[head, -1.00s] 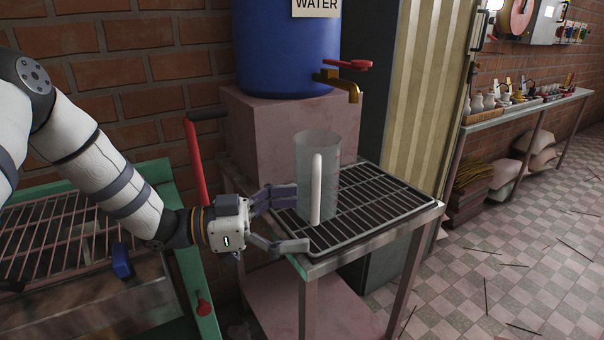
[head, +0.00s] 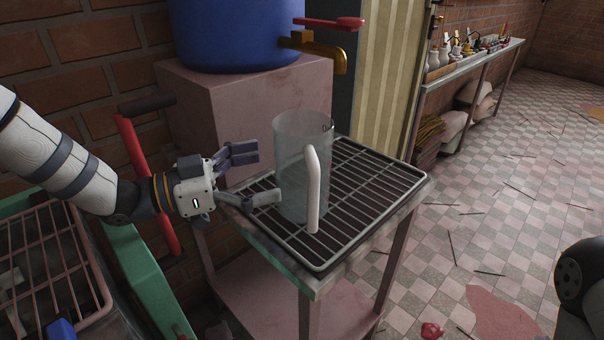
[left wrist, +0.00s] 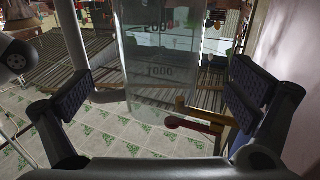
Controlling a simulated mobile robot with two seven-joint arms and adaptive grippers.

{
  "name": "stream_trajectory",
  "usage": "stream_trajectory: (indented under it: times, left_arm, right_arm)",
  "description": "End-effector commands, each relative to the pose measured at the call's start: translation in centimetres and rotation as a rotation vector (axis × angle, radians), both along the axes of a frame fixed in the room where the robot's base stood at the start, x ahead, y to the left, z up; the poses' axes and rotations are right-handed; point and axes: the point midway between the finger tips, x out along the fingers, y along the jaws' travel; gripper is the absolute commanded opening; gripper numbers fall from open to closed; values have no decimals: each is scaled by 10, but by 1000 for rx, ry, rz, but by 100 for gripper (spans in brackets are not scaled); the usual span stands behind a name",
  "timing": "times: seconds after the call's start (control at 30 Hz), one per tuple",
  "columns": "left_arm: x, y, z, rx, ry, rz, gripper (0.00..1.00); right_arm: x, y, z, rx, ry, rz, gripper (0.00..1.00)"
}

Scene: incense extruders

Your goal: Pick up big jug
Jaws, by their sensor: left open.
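The big jug (head: 292,170) is a clear cylinder with a white handle (head: 313,190), standing upright on the wire rack (head: 355,205) of a small metal table. The handle faces the head camera. My left gripper (head: 262,175) is open just left of the jug, its fingers pointing at it. In the left wrist view the jug (left wrist: 158,70), with printed volume marks, stands ahead between the spread fingers (left wrist: 158,95), with gaps on both sides. My right gripper is not in view; only a dark arm part shows at the lower right edge.
A blue water barrel (head: 235,35) with a brass tap (head: 320,50) stands on a pink block (head: 250,105) behind the jug. A red lever (head: 145,180) and green frame (head: 140,275) are below and beside my left arm. The tiled floor to the right is mostly open.

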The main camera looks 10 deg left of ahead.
Motion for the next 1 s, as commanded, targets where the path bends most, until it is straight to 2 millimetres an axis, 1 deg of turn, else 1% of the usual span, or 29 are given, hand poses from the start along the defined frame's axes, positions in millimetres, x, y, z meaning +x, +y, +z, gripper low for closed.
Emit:
stream_trajectory:
  times: [0.03,0.13,0.3,0.37,0.47,0.63,0.67,0.7,0.87,0.9,1.0]
  left_arm:
    - [4,-6,-2,2,3,-1,100]
    - [10,-16,0,1,1,-1,100]
    - [26,-45,5,1,-1,-2,100]
    - [31,-52,4,2,-1,-1,100]
    - [35,-57,5,1,0,0,100]
    - [35,-57,6,1,-2,1,100]
    - [35,-57,6,1,-2,1,95]
    - [35,-57,6,1,-2,1,86]
    - [35,-57,6,1,-2,1,50]
    - [35,-57,6,1,-2,1,48]
    - [35,-57,6,0,-2,1,48]
  right_arm:
    - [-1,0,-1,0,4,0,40]
    - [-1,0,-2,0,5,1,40]
    - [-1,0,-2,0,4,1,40]
    - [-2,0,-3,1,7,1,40]
    - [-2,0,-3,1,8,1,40]
    - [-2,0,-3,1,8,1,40]
    - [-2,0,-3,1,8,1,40]
    - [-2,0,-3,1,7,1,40]
    - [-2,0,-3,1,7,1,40]
    - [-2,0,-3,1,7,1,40]
    - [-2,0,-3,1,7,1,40]
